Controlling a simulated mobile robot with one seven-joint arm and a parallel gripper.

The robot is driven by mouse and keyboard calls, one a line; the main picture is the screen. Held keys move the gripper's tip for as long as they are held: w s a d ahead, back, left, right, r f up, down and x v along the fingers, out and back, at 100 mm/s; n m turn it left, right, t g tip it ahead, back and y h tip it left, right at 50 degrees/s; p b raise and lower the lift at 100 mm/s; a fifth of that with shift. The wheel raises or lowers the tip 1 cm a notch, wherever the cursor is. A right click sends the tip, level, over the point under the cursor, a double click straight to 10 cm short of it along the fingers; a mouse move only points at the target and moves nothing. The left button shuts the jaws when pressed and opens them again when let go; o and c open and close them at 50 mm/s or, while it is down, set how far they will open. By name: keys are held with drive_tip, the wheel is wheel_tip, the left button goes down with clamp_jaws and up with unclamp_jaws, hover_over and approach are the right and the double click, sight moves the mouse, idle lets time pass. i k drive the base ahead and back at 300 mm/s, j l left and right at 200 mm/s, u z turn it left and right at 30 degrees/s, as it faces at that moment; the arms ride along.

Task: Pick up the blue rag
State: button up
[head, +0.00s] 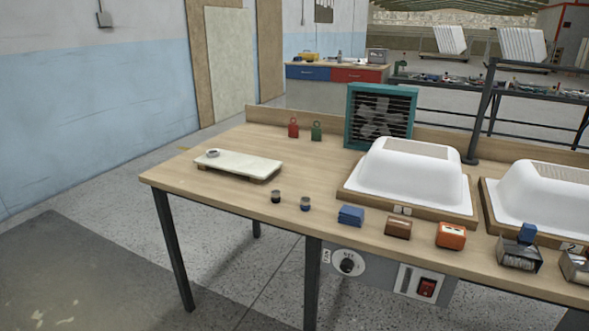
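A small blue block-like folded item (350,217), which looks like the blue rag, lies near the front edge of the wooden workbench (235,150). It sits in front of the left white tub shell (413,178) and just left of a brown block (398,228). Another blue piece (527,233) shows at the right on top of a dark metal device (520,255); I cannot tell what it is. My gripper is not in view.
An orange box-like item (451,235) and a second tub shell (545,195) stand to the right. Two small dark-topped pots (276,196) (305,204) are left of the blue item. A pale slab (238,164) lies farther left. A teal fan (381,116) stands behind. Floor is clear at left.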

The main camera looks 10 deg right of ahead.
sight(353, 216)
drive_tip(key=z, duration=1.15)
drive_tip(key=i+j, duration=0.15)
drive_tip(key=j, duration=0.25)
drive_tip(key=i+j, duration=0.2)
drive_tip(key=j, duration=0.2)
drive_tip(key=i+j, duration=0.15)
drive_tip(key=j, duration=0.2)
drive_tip(key=i+j, duration=0.2)
drive_tip(key=j, duration=0.2)
drive_tip(key=i+j, duration=0.15)
drive_tip(key=j, duration=0.25)
drive_tip(key=i+j, duration=0.2)
drive_tip(key=j, duration=0.2)
